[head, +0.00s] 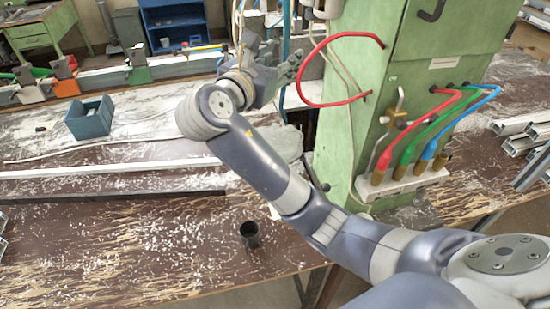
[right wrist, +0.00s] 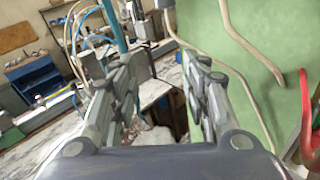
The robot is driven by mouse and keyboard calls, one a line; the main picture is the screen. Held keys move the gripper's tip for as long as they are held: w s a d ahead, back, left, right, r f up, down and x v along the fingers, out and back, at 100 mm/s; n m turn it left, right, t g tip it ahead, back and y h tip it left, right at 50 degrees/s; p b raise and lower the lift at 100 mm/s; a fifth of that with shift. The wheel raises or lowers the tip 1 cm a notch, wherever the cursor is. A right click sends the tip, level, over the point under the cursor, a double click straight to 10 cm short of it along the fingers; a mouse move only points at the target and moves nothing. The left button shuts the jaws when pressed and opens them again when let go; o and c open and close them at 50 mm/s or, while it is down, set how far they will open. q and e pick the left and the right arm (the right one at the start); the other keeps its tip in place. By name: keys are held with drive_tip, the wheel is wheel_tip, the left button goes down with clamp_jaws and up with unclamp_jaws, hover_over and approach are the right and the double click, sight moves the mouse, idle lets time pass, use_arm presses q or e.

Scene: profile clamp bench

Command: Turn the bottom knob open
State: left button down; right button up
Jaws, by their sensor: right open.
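My right gripper (head: 290,66) is raised in front of the left side of the green cabinet (head: 345,125). In the right wrist view its two grey fingers (right wrist: 165,75) stand apart with nothing between them. The green cabinet fills the right of that view, beside the fingers. I cannot clearly make out a bottom knob in either view. My wrist and forearm cover part of the area left of the cabinet. A dark lever (head: 317,178) shows low at the cabinet's left edge. My left gripper is not in view.
A red hose (head: 311,66) loops out from the cabinet close to my right gripper. Red, green and blue hoses (head: 428,130) run to a fitting on the cabinet's right face. A black cup (head: 250,234) and blue bin (head: 90,118) stand on the littered bench (head: 110,262).

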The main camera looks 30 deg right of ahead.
wheel_tip(320, 180, down, 25)
drive_tip(key=s+a+m+g+y, duration=0.1)
drive_tip(key=s+a+m+y, duration=0.1)
drive_tip(key=m+y, duration=0.3)
drive_tip(key=shift+r+m+y+b, duration=0.15)
drive_tip(key=shift+m+y+b, duration=0.15)
drive_tip(key=shift+y, duration=0.4)
